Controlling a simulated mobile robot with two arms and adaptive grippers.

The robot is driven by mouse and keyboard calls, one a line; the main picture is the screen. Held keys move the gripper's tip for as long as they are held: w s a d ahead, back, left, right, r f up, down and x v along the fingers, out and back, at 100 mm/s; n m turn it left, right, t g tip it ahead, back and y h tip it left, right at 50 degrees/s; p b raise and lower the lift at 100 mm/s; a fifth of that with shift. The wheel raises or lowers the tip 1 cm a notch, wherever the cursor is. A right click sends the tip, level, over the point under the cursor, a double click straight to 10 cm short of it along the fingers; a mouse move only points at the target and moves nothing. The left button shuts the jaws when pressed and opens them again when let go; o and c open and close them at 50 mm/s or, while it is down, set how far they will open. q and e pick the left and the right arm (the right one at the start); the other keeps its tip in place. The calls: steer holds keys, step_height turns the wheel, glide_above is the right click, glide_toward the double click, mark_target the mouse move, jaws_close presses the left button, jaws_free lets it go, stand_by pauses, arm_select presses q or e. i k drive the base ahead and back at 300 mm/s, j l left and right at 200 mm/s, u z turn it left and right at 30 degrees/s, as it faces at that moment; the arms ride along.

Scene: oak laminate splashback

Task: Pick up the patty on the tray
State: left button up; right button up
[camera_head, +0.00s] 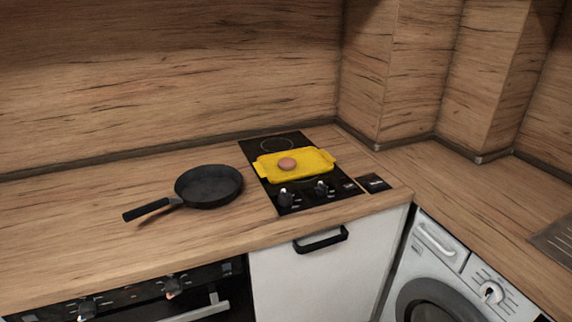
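A round pinkish-brown patty (287,164) lies on a yellow tray (314,166), left of the tray's middle. The yellow tray has a handle at each end and rests on the black cooktop (289,199), set into the counter near the corner. The patty is fully uncovered from above. Neither of my grippers shows in the head view.
A black frying pan (209,186) stands on the wooden counter (70,217) left of the cooktop, its handle pointing left. Cooktop knobs (321,188) stick up in front of the tray. Wooden walls (170,75) rise behind. Counter at far left is clear.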

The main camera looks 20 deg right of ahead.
mark_target(284, 163)
steer(key=i+l+z, duration=0.6)
steer(key=i+l, duration=0.15)
steer(key=l, duration=0.1)
